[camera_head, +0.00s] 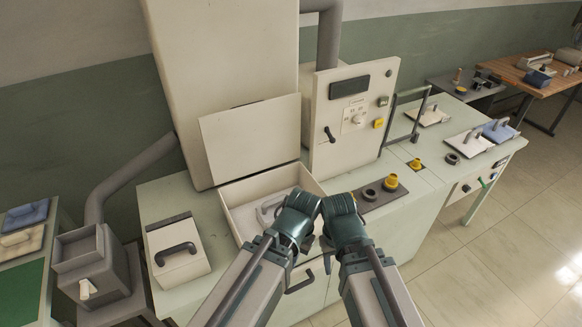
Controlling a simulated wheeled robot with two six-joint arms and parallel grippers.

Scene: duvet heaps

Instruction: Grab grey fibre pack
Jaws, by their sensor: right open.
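A pale grey piece with a handle-like loop (266,212) lies in the open box of the machine, partly hidden by my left wrist. I cannot tell for sure whether it is the grey fibre pack. My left gripper (298,208) is at the box's front right corner, and its fingers are hard to make out. My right gripper (338,212) is close beside it, open, in front of the machine; no object shows in it.
The open box (231,215) has its lid (252,138) raised behind. A control panel (352,118) and yellow knob (390,182) stand right. A handled cover (178,262) is left. Flat handled packs lie on the right counter (470,143) and left table (24,216). Floor at right is clear.

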